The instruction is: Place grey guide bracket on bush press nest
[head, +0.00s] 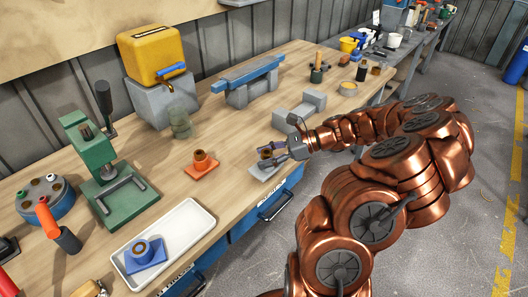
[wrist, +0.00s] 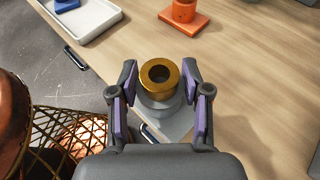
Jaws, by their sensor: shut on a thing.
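The grey guide bracket (head: 262,171) is a flat grey plate with a grey boss and a brass bush on top. In the wrist view the bracket (wrist: 176,127) sits between my fingers, its brass bush (wrist: 147,91) facing the camera. My gripper (head: 281,150) is shut on its boss near the bench's front edge; I cannot tell whether the plate touches the bench. The green bush press (head: 88,150) stands at the left with a dark lever. Its nest (head: 122,192) is the low area on the green base, framed by grey rails, and looks empty.
An orange bracket (head: 201,165) stands between gripper and press. A white tray (head: 186,224) holds a blue bracket (head: 146,259) in front of the press. A glass jar (head: 180,125), yellow dispenser (head: 153,54) and grey block (head: 300,105) stand behind.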

